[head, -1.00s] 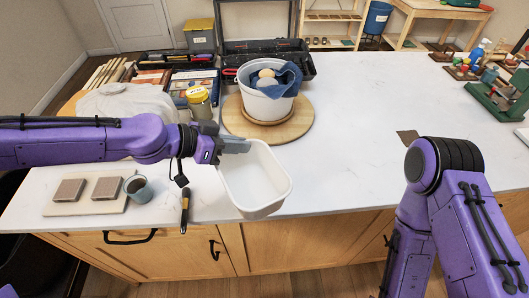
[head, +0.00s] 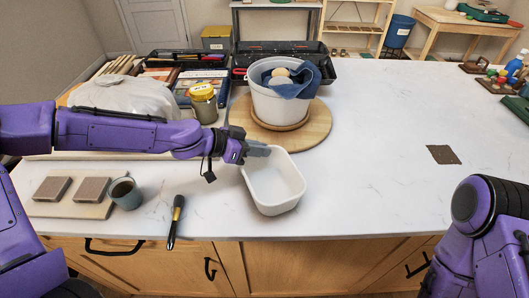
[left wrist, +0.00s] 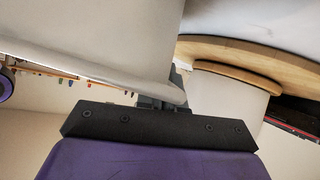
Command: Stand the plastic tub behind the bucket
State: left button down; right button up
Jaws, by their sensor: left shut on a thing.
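The plastic tub (head: 277,187) is white, open-topped and empty, and is in the head view near the counter's front edge. My left gripper (head: 262,150) is shut on the tub's back-left rim. The tub's pale wall (left wrist: 100,35) fills the upper left of the left wrist view. The white bucket (head: 276,101) stands upright behind the tub on a round wooden board (head: 315,133), with a blue cloth and pale balls in it. I cannot tell whether the tub touches the counter. My right arm shows at the lower right; its gripper is out of view.
A yellow-lidded jar (head: 203,103) stands left of the bucket. A black tool tray (head: 318,67) lies behind it.

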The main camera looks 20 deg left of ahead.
pick_arm(q)
jog(key=shift+w, duration=0.2)
jog(key=shift+s+f, duration=0.1)
jog(key=shift+s, duration=0.05)
jog(key=c, duration=1.6)
grip_release()
jog(key=shift+s, duration=0.1)
jog(key=shift+c, duration=0.2)
jog(key=o, duration=0.4)
jog(key=shift+c, duration=0.2)
